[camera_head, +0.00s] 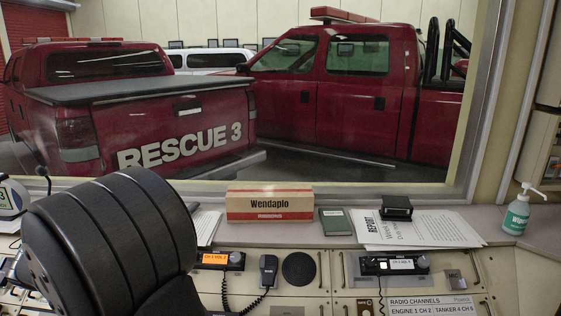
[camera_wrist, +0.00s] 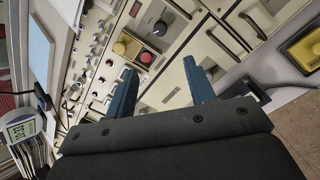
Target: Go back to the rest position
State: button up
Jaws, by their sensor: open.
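My gripper (camera_wrist: 160,82) shows in the wrist view with its two blue fingers apart and nothing between them. Beyond the fingertips is the console panel (camera_wrist: 172,98) with knobs, buttons and handles. I cannot tell the exact gap to the panel. In the head view my black arm fills the lower left, over the left part of the console, and the gripper is hidden.
A Wendaplo ribbons box (camera_head: 269,203), a green book (camera_head: 335,222), a black object (camera_head: 396,207) on papers (camera_head: 430,229) and a pump bottle (camera_head: 516,212) stand along the back ledge. Radios (camera_head: 223,260) and a hand microphone (camera_head: 268,270) are on the console. A window rises behind.

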jog(key=x, duration=1.7)
jog(key=shift+w+d+f, duration=0.1)
jog(key=shift+w+f, duration=0.2)
jog(key=shift+w, duration=0.05)
jog(key=m, duration=0.5)
jog(key=shift+s+h, duration=0.15)
jog(key=shift+h, duration=0.15)
jog(key=m, duration=0.4)
jog(key=shift+m, duration=0.3)
jog(key=m, duration=0.4)
jog(key=shift+m+g+h, duration=0.3)
jog(key=shift+m, duration=2)
